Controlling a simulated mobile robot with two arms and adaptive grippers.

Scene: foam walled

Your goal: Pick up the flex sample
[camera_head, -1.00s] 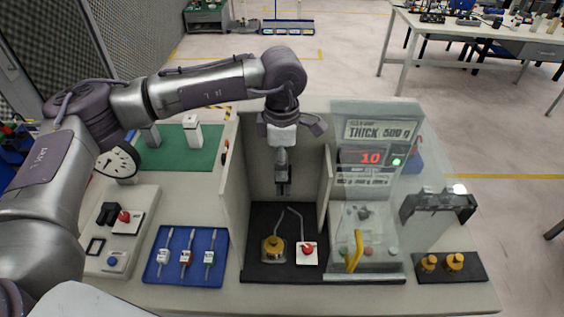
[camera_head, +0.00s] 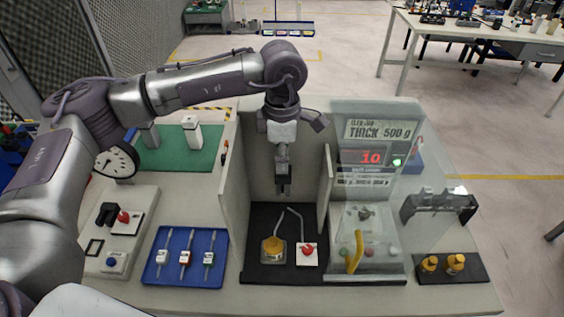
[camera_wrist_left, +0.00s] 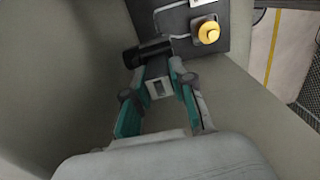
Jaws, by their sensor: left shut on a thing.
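My left gripper (camera_head: 283,190) hangs pointing down inside the open-fronted walled bay, above its black floor. In the left wrist view its teal-backed fingers (camera_wrist_left: 158,66) come close together at the tips. They are shut on a small dark piece (camera_wrist_left: 148,52), which looks like a short black bar. It is too small and dark to tell whether this is the flex sample. My right gripper is not in view.
The bay floor holds a brass-coloured knob (camera_head: 273,246) and a red button (camera_head: 308,249). Clear panels enclose a yellow bent piece (camera_head: 355,252) on the right, under a display (camera_head: 371,158). A dial (camera_head: 116,162) and a green mat (camera_head: 175,160) stand left. Bay walls flank the gripper closely.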

